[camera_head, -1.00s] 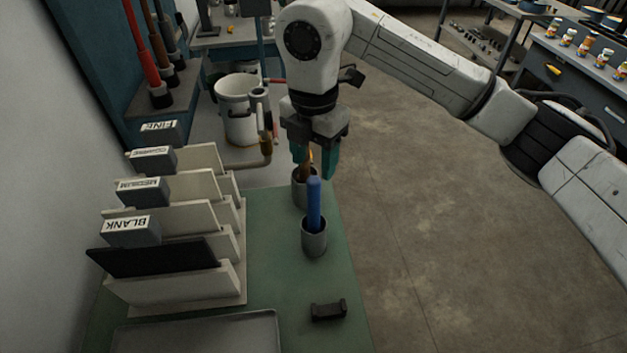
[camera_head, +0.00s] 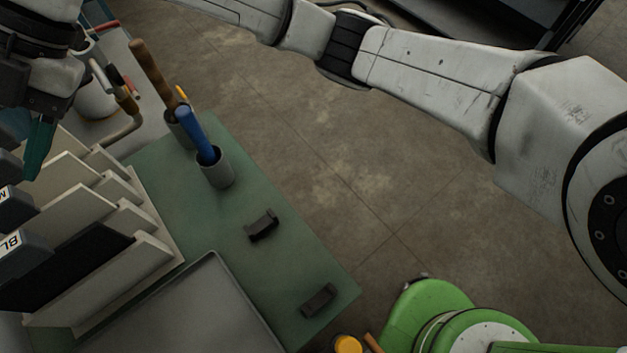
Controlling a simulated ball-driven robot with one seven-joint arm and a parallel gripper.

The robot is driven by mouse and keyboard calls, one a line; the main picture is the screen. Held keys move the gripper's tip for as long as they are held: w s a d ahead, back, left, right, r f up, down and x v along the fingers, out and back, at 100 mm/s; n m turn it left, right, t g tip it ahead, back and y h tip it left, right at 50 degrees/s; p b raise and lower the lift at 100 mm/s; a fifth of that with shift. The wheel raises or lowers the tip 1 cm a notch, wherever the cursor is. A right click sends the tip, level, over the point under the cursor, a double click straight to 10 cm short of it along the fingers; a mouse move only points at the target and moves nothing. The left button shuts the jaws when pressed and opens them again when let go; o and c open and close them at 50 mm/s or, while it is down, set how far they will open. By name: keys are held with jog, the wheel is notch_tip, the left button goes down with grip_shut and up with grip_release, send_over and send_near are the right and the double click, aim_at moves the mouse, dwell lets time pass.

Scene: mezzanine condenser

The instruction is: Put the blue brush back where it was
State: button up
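The blue brush (camera_head: 194,130) stands tilted in a grey cup (camera_head: 217,175) on the green mat, its blue handle upward. My gripper (camera_head: 24,140) is at the left edge, partly cut off by the frame. Its two teal fingers look apart with nothing seen between them. It is left of the blue brush and not touching it. Part of the finger gap is hard to see.
A second cup (camera_head: 178,131) behind holds a brown-handled brush (camera_head: 150,72) and something yellow-tipped. Upright panels in a rack (camera_head: 150,215) stand at left. A grey tray (camera_head: 205,300) and two dark rests, one (camera_head: 262,225) nearer the cups and one (camera_head: 319,300) nearer the corner, occupy the mat (camera_head: 225,235).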

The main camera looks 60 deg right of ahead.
jog(key=s+a+r+t+y, duration=0.1)
jog(key=a+r+t+y, duration=0.15)
jog(key=r+y, duration=0.8)
jog(key=w+d+r+m+t, duration=0.3)
jog(key=d+r+m+t, duration=0.45)
jog(key=t, duration=0.25)
jog(key=w+d+f+m+t+h, duration=0.2)
jog(key=d+f+m+t+h, duration=0.2)
jog(key=d+f+m+h, duration=0.6)
jog(key=w+d+f+m+t+h, duration=0.4)
jog(key=d+m+h, duration=0.4)
jog(key=m+h, duration=0.5)
jog(key=s+d+f+g+h, duration=0.15)
jog(key=s+f+g, duration=0.25)
jog(key=f, duration=0.6)
jog(key=s+d+f+m+g+y, duration=0.1)
jog(key=s+d+f+g, duration=0.15)
jog(key=s+f, duration=0.45)
jog(key=s+d+f+g+h, duration=0.15)
jog(key=f+g, duration=0.35)
jog(key=f, duration=0.7)
jog(key=s+a+f+n+g+y, duration=0.1)
jog(key=s+f+g, duration=0.3)
jog(key=s, duration=0.8)
jog(key=s+f+n+g+y, duration=0.2)
jog(key=s+f+g, duration=0.3)
jog(key=s+f, duration=0.4)
jog(key=s, duration=0.3)
jog(key=shift+a+f, duration=0.2)
jog(key=shift+a, duration=0.2)
